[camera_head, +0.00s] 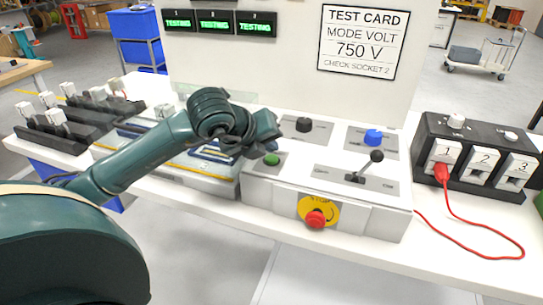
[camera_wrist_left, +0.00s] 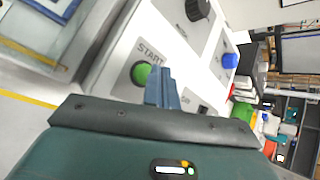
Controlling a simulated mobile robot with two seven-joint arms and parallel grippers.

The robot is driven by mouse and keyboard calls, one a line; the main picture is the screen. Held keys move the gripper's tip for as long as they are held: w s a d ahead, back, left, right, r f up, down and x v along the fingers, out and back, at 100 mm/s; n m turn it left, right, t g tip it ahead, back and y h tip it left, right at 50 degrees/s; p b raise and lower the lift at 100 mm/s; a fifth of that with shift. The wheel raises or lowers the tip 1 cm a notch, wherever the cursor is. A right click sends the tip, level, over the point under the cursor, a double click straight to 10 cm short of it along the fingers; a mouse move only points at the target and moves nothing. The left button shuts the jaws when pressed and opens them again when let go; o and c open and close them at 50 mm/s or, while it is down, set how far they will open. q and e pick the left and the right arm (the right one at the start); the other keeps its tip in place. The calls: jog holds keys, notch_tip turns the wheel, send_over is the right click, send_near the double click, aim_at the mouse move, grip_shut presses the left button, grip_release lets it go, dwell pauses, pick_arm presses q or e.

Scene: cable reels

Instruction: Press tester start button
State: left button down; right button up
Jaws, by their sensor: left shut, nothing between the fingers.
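The green start button (camera_head: 272,159) sits on the left of the white tester panel (camera_head: 330,209). It also shows in the left wrist view (camera_wrist_left: 141,73), beside the word START. My left gripper (camera_head: 270,146) is shut and empty, its tips close above the button. In the left wrist view the closed fingers (camera_wrist_left: 161,88) overlap the button's right edge. I cannot tell whether they touch it. Three small displays (camera_head: 214,22) above the panel read TESTING in green.
The panel also carries a black knob (camera_head: 304,125), a blue knob (camera_head: 373,137), a lever (camera_head: 376,156) and a red stop button (camera_head: 315,219) on its front. A socket box (camera_head: 478,155) stands at the right, with a red plug (camera_head: 441,172) in socket 1. A test card (camera_head: 361,42) reads 750 V, socket 2.

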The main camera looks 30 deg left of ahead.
aim_at(268, 160)
pick_arm(q)
jog(key=shift+r, duration=0.1)
jog(key=shift+r+p, duration=1.5)
jog(key=shift+r, duration=0.95)
